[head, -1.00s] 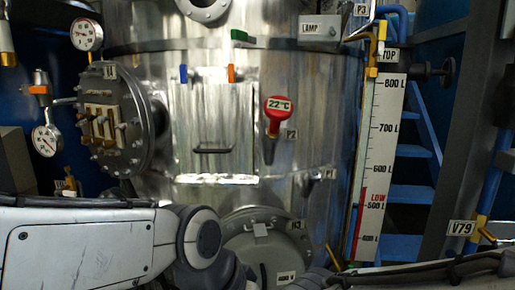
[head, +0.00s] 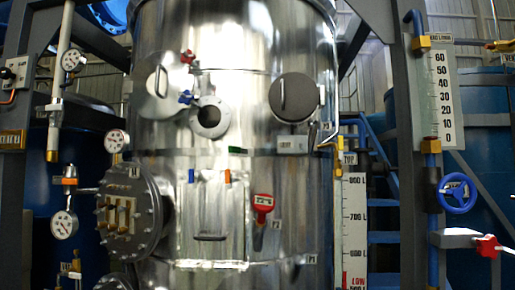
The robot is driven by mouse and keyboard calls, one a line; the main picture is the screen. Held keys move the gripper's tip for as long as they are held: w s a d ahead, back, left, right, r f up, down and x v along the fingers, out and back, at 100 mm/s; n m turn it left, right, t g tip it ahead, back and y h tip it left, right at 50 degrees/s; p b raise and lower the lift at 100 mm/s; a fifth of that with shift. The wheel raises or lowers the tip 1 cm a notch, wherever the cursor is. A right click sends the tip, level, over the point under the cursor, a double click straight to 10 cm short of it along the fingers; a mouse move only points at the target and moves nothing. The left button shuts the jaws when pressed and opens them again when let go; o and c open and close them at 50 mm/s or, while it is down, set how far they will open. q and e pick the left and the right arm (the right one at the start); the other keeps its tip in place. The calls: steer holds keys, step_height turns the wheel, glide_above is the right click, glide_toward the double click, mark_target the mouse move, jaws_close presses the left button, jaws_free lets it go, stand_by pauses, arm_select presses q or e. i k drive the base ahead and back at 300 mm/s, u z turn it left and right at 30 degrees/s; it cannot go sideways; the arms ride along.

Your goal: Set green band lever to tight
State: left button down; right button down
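A small green lever (head: 238,150) lies on the dark band (head: 285,153) around the shiny steel tank (head: 220,120). It looks roughly level, along the band; the blurred picture does not show its exact setting. Neither of my grippers shows in the head view.
A flanged port (head: 135,212) juts out at the left. A level scale (head: 354,225) and a blue handwheel (head: 458,193) stand at the right.

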mark_target(236, 150)
steer(key=z, duration=3.05)
steer(key=k, duration=0.55)
steer(key=u, duration=2.25)
